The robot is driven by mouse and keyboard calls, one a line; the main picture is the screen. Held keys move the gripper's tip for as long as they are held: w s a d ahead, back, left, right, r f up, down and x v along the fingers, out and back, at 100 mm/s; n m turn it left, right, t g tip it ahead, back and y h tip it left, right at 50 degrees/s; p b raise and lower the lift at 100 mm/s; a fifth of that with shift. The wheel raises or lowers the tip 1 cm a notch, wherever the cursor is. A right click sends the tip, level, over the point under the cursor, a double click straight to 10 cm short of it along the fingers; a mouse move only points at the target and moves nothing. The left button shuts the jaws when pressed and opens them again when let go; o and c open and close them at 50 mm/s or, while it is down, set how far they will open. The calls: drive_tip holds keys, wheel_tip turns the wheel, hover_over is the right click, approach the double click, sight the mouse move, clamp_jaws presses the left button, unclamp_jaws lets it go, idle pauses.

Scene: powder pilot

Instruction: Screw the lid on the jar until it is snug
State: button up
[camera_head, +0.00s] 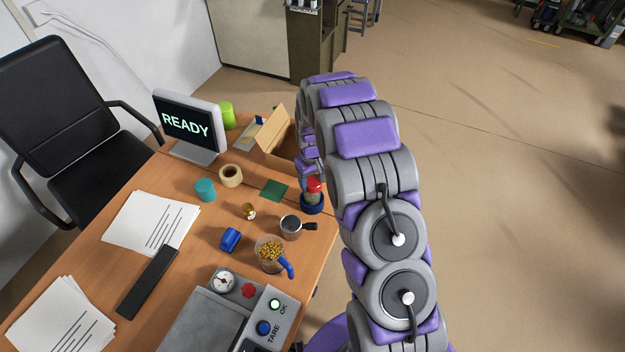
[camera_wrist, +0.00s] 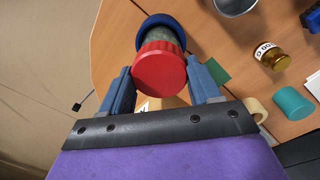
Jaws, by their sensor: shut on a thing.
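A red ribbed lid (camera_wrist: 160,70) sits between the two blue fingers of my gripper (camera_wrist: 161,82) in the wrist view. The gripper is shut on the lid from both sides. Right under the lid is the grey-green jar (camera_wrist: 163,38), standing in a dark blue round holder (camera_wrist: 150,20). In the head view the lid (camera_head: 314,185), jar (camera_head: 312,197) and holder (camera_head: 313,207) are at the right edge of the desk, partly behind my arm. How tightly the lid sits on the jar I cannot tell.
An open cardboard box (camera_head: 276,133) stands behind. A monitor (camera_head: 190,122) reads READY. Floor lies to the right.

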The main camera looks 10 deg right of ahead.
sight(309, 180)
drive_tip(key=shift+d+r, duration=0.1)
drive_tip(key=shift+r, duration=0.25)
drive_tip(key=shift+w+a+f+h, duration=0.1)
drive_tip(key=shift+a+f+h, duration=0.05)
drive_tip(key=shift+f, duration=0.5)
drive_tip(key=shift+w+a+f+h, duration=0.1)
drive_tip(key=shift+f+h, duration=0.05)
drive_tip(key=shift+f, duration=0.5)
drive_tip(key=o, duration=1.6)
drive_tip(key=shift+o, duration=0.2)
wheel_tip(309, 180, up, 17)
drive_tip(key=p, duration=0.2)
drive_tip(key=shift+s+a+r, duration=0.15)
drive_tip(key=shift+a, duration=0.3)
drive_tip(key=shift+c, duration=0.3)
